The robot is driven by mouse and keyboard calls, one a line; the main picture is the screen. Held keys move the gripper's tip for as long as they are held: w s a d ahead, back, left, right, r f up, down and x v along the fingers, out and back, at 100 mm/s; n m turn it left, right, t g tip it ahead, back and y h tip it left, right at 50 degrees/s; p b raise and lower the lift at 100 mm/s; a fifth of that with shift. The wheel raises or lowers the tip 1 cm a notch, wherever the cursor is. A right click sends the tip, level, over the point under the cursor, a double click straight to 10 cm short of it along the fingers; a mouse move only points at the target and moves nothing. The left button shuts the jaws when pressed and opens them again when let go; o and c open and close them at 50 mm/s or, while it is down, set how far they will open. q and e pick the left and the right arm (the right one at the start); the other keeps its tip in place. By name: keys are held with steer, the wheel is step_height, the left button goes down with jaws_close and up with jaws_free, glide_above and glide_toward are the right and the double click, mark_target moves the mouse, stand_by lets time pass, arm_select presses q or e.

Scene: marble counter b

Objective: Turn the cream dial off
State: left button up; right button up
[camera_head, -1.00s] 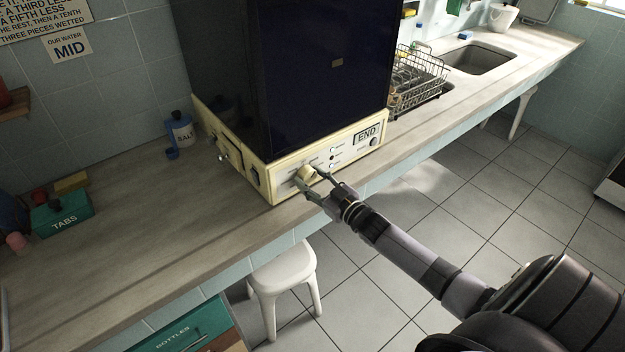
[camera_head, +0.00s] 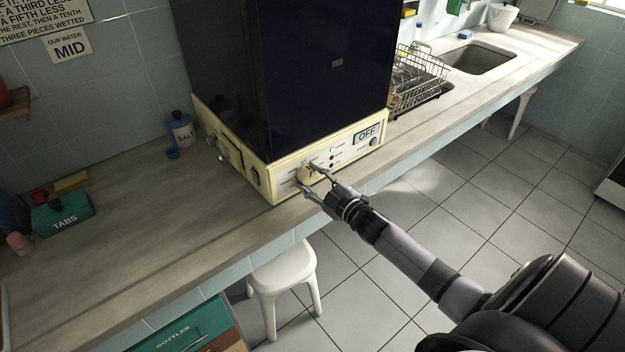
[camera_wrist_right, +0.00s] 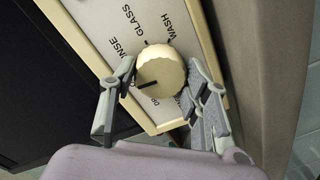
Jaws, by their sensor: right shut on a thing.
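The cream dial (camera_head: 303,174) is on the cream front panel (camera_head: 283,183) of the dark blue machine (camera_head: 318,75). In the right wrist view the dial (camera_wrist_right: 160,72) is round with a dark pointer mark, among the words GLASS, WASH and a partly cut-off one ending in INSE; another label is partly hidden. My right gripper (camera_head: 310,180) is shut on the dial, one finger on each side; its fingers also show in the right wrist view (camera_wrist_right: 162,85). The panel's display (camera_head: 367,134) reads OFF. My left gripper is not in view.
The machine stands on a long counter (camera_head: 110,240) with a SALT container (camera_head: 181,132) and a green TABS box (camera_head: 62,214) to its left. A wire dish rack (camera_head: 418,80) and sink (camera_head: 480,57) lie right. A white stool (camera_head: 284,262) stands below.

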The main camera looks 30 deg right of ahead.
steer(key=shift+n, duration=0.6)
steer(key=o, duration=1.2)
steer(key=shift+c, duration=0.2)
steer(key=shift+s, duration=0.1)
steer(key=s+d, duration=0.1)
steer(key=s, duration=1)
steer(key=shift+s+d+r, duration=0.15)
steer(key=shift+s+r, duration=0.1)
steer(key=shift+s, duration=0.15)
